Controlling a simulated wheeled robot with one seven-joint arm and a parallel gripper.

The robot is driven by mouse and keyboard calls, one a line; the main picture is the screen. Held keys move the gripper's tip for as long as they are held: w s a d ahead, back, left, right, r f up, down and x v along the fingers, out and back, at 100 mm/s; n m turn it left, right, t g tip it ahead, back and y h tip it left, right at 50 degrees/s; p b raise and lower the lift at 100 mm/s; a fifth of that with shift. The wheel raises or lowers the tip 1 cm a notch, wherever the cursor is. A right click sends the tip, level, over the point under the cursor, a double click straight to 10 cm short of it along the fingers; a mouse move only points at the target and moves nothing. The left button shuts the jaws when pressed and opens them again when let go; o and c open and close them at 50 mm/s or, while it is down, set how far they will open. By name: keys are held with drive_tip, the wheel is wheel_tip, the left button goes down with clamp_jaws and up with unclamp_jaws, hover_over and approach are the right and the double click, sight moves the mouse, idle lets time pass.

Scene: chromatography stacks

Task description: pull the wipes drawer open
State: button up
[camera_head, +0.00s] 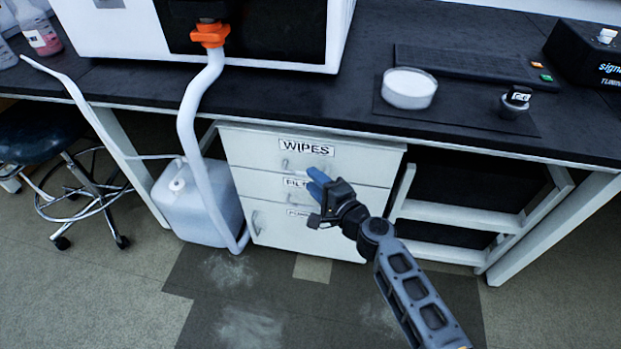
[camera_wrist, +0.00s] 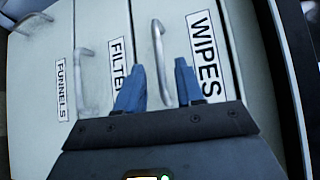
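The wipes drawer (camera_head: 345,162) is the top drawer of a white cabinet under the bench, with a black-on-white WIPES label. It looks shut, flush with the drawers below. In the wrist view the picture is turned, with the wipes drawer (camera_wrist: 222,110) at the right and its silver bar handle (camera_wrist: 158,55) near the middle. My gripper (camera_head: 316,182) is in front of the cabinet, with blue fingers. In the wrist view my gripper (camera_wrist: 160,70) is open and empty, with the handle lined up between its fingertips. I cannot tell how far the handle is from them.
The filter drawer (camera_wrist: 105,45) and funnels drawer (camera_wrist: 35,75) sit below, each with a handle. A white jug (camera_head: 195,205) and pale hose (camera_head: 190,125) stand left of the cabinet. An open shelf frame (camera_head: 460,215) is to the right. The floor in front is clear.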

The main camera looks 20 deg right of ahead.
drive_tip(key=shift+x, duration=1.2)
drive_tip(key=shift+c, duration=0.5)
clamp_jaws()
